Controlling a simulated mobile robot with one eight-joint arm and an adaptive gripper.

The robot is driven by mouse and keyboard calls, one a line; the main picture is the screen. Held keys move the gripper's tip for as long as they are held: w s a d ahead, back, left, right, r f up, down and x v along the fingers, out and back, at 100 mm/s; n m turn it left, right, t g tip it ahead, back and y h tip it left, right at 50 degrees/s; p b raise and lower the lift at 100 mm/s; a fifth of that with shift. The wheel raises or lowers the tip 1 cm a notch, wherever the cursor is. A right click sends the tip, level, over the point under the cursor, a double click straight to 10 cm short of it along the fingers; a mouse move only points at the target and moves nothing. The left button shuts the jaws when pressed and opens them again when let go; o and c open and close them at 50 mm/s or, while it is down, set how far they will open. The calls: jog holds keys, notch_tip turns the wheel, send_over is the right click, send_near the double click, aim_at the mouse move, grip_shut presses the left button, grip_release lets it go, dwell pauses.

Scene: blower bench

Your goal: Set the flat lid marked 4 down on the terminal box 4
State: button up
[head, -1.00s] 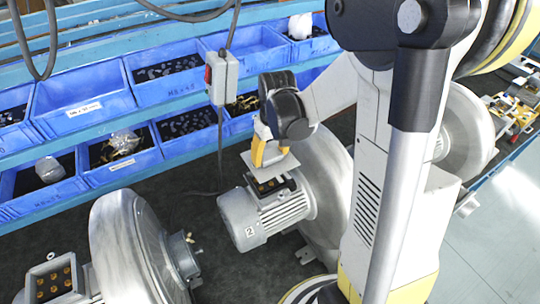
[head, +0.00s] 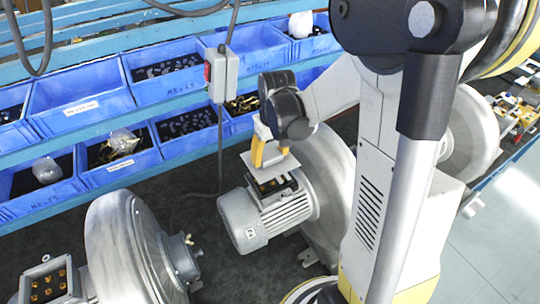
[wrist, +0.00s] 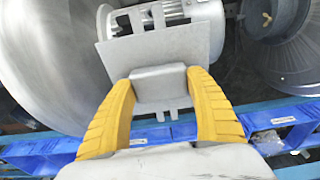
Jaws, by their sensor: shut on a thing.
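My gripper (head: 270,152) has yellow fingers and is shut on the raised grey block of a flat grey lid. The lid (head: 257,173) shows in the head view as a thin plate just above an open terminal box (head: 274,187), overhanging its far left side. The box has a dark inside with brass-coloured terminals and sits on a ribbed motor (head: 285,212) whose tag looks like a 2. In the wrist view the lid (wrist: 180,50) lies beyond the fingers (wrist: 160,95) and hides the box. No mark on the lid is visible.
Another blower (head: 130,250) stands at lower left, with an open terminal box (head: 50,282) beside it. A hanging switch box (head: 222,77) on a cable is left of my gripper. Blue bins (head: 85,110) line the back. A further blower (head: 472,135) is at right.

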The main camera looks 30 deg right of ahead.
aim_at(272, 157)
jog(key=shift+f+b, duration=2.8)
jog(key=shift+f, duration=0.4)
jog(key=shift+f+b, duration=0.9)
jog(key=o, duration=1.4)
jog(key=shift+c, duration=0.2)
jog(key=shift+r, duration=0.1)
jog(key=r, duration=0.4)
jog(key=s+r, duration=0.1)
jog(key=r, duration=0.7)
jog(key=shift+s, duration=0.25)
jog(key=shift+f, duration=0.15)
